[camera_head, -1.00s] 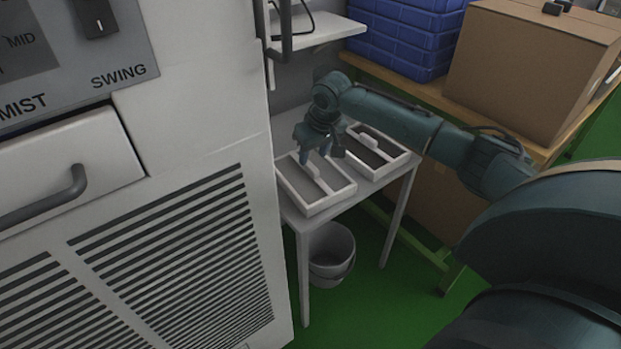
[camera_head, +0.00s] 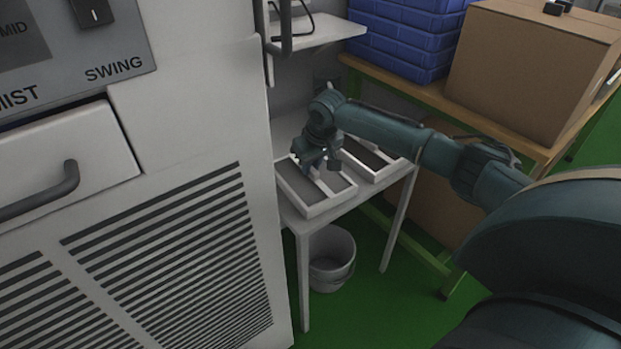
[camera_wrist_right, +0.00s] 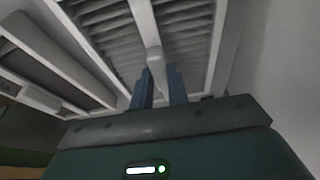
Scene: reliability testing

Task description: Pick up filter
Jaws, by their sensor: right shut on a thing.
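Two white-framed filters with dark grey insides lie side by side on a small white table. My right gripper (camera_head: 318,166) is at the left filter (camera_head: 318,208), over its middle bar. In the right wrist view the two blue fingers (camera_wrist_right: 160,88) are shut on the white handle (camera_wrist_right: 154,58) at the middle of that filter (camera_wrist_right: 184,32). The right filter (camera_head: 366,160) is partly hidden behind my right arm; its frame also shows in the wrist view (camera_wrist_right: 52,52). My left gripper is not in view.
The white table (camera_head: 350,208) stands close beside a large grey machine (camera_head: 205,110) with a vent grille. A white bucket (camera_head: 331,260) is under the table. A cardboard box (camera_head: 525,70) and blue crates (camera_head: 405,38) sit on a bench at the back right.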

